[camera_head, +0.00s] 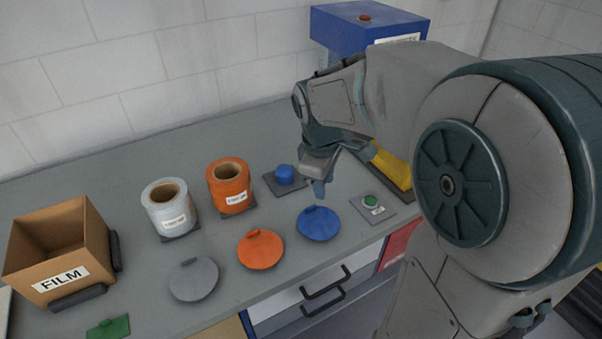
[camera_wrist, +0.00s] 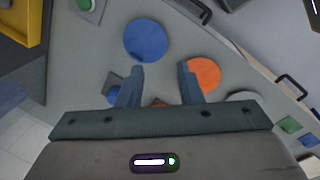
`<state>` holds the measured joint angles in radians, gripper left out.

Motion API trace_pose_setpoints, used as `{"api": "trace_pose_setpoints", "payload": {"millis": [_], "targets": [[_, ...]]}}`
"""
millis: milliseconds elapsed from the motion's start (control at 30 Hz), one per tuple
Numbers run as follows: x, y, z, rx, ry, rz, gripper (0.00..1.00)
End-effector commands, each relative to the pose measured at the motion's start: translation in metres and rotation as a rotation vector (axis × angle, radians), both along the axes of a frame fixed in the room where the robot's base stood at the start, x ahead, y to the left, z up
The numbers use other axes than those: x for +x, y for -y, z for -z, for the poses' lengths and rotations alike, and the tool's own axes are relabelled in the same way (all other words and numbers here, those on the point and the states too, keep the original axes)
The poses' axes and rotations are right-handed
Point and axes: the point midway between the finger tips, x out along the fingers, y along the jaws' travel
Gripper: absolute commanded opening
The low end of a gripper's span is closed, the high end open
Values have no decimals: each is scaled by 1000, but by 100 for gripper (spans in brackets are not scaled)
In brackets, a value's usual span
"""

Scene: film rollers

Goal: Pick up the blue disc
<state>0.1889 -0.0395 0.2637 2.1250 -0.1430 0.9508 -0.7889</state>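The blue disc (camera_head: 319,223) lies flat on the grey counter near its front edge, to the right of the orange disc (camera_head: 260,249). It also shows in the wrist view (camera_wrist: 146,41), just beyond the fingertips and a little to the left. A raised ridge crosses its top in the head view. My gripper (camera_wrist: 160,70) is open with nothing between its fingers. In the head view my gripper (camera_head: 318,188) hangs above the counter, just behind the blue disc and apart from it.
A grey disc (camera_head: 193,279) lies left of the orange one. White (camera_head: 170,207) and orange (camera_head: 231,186) rollers, a blue knob (camera_head: 284,174) and a FILM box (camera_head: 60,250) stand behind and left. A green button (camera_head: 371,202) is right. Drawer handles (camera_head: 325,290) project from the front.

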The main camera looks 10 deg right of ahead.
Motion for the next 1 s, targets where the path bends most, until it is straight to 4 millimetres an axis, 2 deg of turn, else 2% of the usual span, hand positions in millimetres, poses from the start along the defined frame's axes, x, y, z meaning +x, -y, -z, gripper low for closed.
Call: {"api": "trace_pose_setpoints", "payload": {"millis": [33, 100, 300, 500, 767, 1000], "targets": [[17, 0, 10, -6, -31, -87, 33], [39, 0, 20, -12, -66, -225, 33], [95, 1, 56, 7, -141, -593, 33], [130, 3, 83, 40, -163, -843, 33], [143, 4, 105, 56, -167, -945, 33], [142, 4, 152, 57, -168, -944, 33]]}}
